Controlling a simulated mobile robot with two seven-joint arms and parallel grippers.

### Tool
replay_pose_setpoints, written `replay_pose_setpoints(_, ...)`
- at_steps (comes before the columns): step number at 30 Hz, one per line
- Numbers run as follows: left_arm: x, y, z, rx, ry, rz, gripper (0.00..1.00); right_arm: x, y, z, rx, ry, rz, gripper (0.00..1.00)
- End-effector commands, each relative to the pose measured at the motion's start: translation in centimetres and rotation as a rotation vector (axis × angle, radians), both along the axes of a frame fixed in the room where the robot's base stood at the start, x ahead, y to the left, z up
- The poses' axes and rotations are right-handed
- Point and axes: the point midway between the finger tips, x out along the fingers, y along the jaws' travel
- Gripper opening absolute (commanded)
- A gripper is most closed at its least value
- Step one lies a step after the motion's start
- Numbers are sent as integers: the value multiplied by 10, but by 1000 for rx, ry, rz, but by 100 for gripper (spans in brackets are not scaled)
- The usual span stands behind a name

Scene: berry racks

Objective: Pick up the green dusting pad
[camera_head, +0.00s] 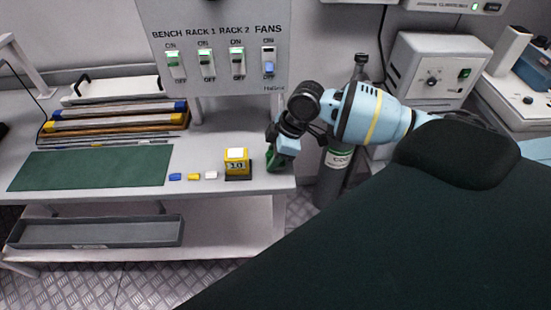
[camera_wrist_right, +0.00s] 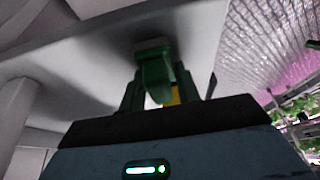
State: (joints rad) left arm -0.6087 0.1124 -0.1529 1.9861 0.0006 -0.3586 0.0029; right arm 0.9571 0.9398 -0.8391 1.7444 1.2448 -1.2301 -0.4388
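The green dusting pad (camera_head: 273,157) is at the bench's right front corner in the head view, partly hidden by my right gripper (camera_head: 287,147). In the right wrist view, its green handle (camera_wrist_right: 155,78) and pale grey pad (camera_wrist_right: 151,45) show close against the bench top. My right gripper (camera_wrist_right: 158,90) has a finger on each side of the handle, very near it. I cannot tell whether the fingers press on it. My left gripper is not in view.
A yellow block calendar (camera_head: 237,163) stands just left of the dusting pad. Several small coloured pieces (camera_head: 194,176) and a green mat (camera_head: 90,170) lie farther left. A switch panel (camera_head: 215,60) rises behind. A grey cylinder (camera_head: 335,170) stands right of the bench.

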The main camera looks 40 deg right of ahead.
Motion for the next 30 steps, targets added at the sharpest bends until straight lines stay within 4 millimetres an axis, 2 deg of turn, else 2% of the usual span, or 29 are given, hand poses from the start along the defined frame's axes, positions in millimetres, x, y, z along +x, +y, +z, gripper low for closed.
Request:
replay_pose_setpoints(1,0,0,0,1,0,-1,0,0,0,0,0,0,0,19)
replay_pose_setpoints(3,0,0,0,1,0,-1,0,0,0,0,0,0,0,10)
replay_pose_setpoints(14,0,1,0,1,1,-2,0,0,0,4,0,-1,0,10)
replay_pose_setpoints(19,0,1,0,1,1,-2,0,1,0,19,1,-3,0,10)
replay_pose_setpoints(23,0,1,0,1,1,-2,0,1,0,38,1,-3,0,10)
replay_pose_setpoints(30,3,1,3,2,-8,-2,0,-52,-2,40,-3,2,2,10)
